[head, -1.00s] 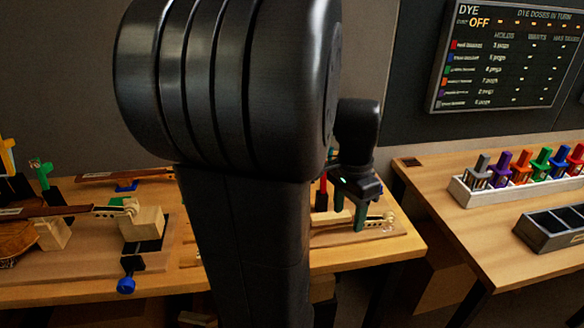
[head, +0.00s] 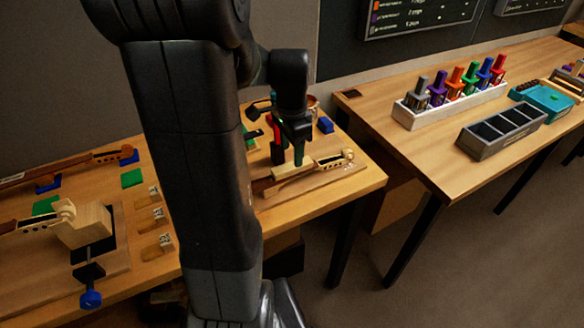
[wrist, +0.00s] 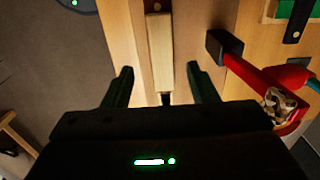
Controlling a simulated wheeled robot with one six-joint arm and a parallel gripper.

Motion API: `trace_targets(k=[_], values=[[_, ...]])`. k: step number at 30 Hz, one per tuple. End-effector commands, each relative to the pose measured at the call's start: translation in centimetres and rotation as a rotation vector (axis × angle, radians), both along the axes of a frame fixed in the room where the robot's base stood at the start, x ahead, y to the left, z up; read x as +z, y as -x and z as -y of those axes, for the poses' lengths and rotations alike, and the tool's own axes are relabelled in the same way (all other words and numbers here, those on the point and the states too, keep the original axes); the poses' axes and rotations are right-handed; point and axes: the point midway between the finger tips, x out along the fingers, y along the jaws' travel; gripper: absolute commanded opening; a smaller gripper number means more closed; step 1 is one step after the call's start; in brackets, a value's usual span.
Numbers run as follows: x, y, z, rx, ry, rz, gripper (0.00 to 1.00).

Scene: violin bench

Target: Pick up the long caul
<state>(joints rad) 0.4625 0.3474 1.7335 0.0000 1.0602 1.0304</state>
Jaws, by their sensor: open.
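A pale wooden bar (wrist: 160,55), which looks like the long caul, lies lengthwise between my fingertips in the wrist view. A dark piece shows past its near end. In the head view a pale bar (head: 291,171) lies along a violin neck on the left bench, below my gripper (head: 298,150). My gripper, also in the wrist view (wrist: 160,72), is open with a finger on each side of the bar and a gap on both sides. I cannot tell how high the fingertips are above it.
A red clamp (wrist: 255,80) with a black head lies right of my right finger. The violin's scroll (head: 345,156) is right of the bar. Several small blocks and another neck lie left on the bench (head: 330,213). Dye bottles in a white rack (head: 425,118) stand on the right bench.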

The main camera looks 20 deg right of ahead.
Motion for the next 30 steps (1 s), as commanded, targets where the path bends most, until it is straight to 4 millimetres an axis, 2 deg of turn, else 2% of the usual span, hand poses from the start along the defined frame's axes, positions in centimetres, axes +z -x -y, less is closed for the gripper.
trace_targets(k=[12,21,28,30], values=[[-4.8,-0.2,0.3,0.000,-0.002,-0.003,0.53],[-5.3,-0.2,0.3,0.001,0.000,0.000,0.53],[-5.3,-0.2,0.3,0.001,0.000,0.000,0.08],[-5.2,-0.2,0.3,0.001,0.000,0.000,0.05]])
